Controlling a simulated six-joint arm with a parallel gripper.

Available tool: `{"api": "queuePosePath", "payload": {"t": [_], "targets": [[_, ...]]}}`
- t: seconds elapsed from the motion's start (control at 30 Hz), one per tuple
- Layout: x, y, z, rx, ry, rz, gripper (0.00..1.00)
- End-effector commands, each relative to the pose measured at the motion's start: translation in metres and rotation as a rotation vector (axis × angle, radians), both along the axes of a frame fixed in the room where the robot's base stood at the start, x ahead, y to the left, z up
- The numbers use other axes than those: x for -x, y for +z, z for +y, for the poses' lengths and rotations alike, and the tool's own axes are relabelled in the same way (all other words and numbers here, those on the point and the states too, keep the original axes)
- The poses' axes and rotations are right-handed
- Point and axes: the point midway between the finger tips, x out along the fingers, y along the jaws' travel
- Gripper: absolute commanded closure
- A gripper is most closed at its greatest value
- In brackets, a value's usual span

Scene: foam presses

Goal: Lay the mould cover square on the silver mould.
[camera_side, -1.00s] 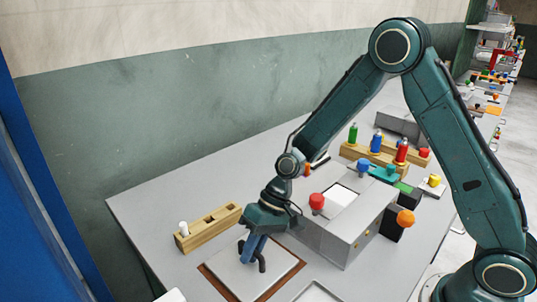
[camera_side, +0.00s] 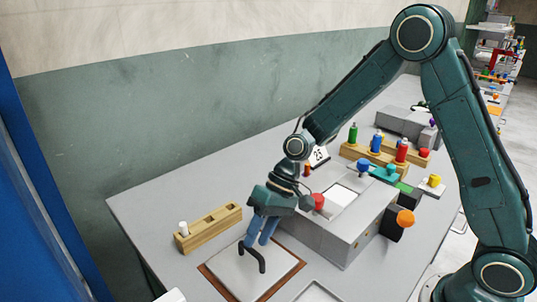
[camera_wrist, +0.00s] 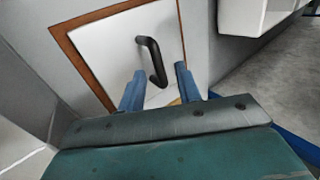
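The mould cover appears to be the flat pale plate (camera_side: 235,276) with a black bent handle (camera_side: 252,257). It lies flat inside a brown border (camera_side: 212,279) on the grey table; plate (camera_wrist: 107,48), handle (camera_wrist: 152,60) and border (camera_wrist: 85,70) show in the wrist view. My gripper (camera_side: 257,241) is just above and behind the handle. In the wrist view its blue fingers stand apart (camera_wrist: 159,72), with nothing held between them. The handle stands beyond the fingertips. I cannot tell whether a silver mould lies under the plate; a pale-rimmed tray (camera_side: 314,290) is partly visible at the bottom edge.
A grey box (camera_side: 338,240) with a red knob (camera_side: 318,202) stands close right of my gripper. A wooden block with holes (camera_side: 208,228) holds a white peg at left. Coloured bottles and knobs stand farther back. Bare table lies at the back left.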

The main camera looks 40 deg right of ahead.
Motion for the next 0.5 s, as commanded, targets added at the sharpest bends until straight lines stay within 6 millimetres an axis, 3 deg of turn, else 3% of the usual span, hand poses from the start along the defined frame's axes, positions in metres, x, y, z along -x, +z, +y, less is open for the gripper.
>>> {"api": "queuePosePath", "payload": {"t": [0.3,0.5], "targets": [[0.000,0.044,-0.030,0.001,-0.002,-0.003,0.66],[0.000,0.060,-0.041,0.000,-0.001,-0.002,0.66]]}}
